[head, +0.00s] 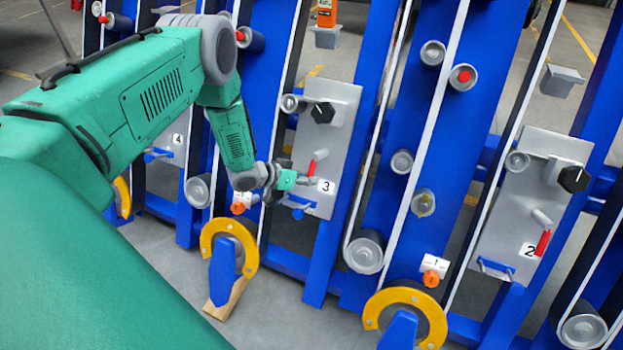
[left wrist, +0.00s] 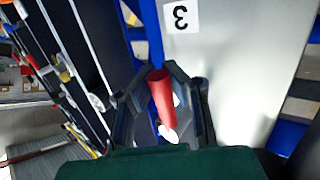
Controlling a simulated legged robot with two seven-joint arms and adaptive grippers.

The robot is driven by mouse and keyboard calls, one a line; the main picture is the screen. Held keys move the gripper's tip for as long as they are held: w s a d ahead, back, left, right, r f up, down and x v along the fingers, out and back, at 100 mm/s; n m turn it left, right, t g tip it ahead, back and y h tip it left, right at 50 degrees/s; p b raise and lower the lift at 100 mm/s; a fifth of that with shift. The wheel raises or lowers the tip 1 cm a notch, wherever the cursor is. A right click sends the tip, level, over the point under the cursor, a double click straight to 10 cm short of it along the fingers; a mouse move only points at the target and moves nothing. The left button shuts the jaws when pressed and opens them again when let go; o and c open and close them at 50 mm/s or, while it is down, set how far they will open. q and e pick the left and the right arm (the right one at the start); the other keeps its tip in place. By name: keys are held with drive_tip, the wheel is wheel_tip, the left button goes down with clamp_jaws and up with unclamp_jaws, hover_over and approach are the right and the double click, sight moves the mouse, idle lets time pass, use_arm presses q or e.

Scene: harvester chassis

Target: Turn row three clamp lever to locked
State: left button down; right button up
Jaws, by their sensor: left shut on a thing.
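The row three panel (head: 330,125) is a grey plate with a "3" label, and it also shows in the left wrist view (left wrist: 245,60). Its red clamp lever (head: 311,168) sits just left of the label. My left gripper (head: 300,180) is at this lever. In the left wrist view the red lever (left wrist: 162,90) lies between the two dark fingers of my left gripper (left wrist: 160,95), which are shut on it. The fingers and the wrist hide part of the lever's base in the head view. My right gripper is not in view.
A black knob (head: 323,112) sits higher on the same panel, and a blue handle (head: 297,202) is below the gripper. Blue frame posts (head: 350,170) and rollers (head: 365,252) stand close by. Panel 2 (head: 540,190) with its own red lever (head: 543,243) is at right.

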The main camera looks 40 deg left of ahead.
use_arm(q)
drive_tip(key=shift+s+a+f, duration=0.15)
drive_tip(key=shift+s+f, duration=0.15)
drive_tip(key=c, duration=1.8)
unclamp_jaws()
drive_tip(key=o, duration=0.3)
drive_tip(key=shift+w+r, duration=0.1)
drive_tip(key=shift+s+a+r, duration=0.25)
drive_tip(key=shift+s+r, duration=0.1)
drive_tip(key=shift+r, duration=0.05)
drive_tip(key=v, duration=1)
drive_tip(key=shift+s+a, duration=0.2)
drive_tip(key=shift+s, duration=0.2)
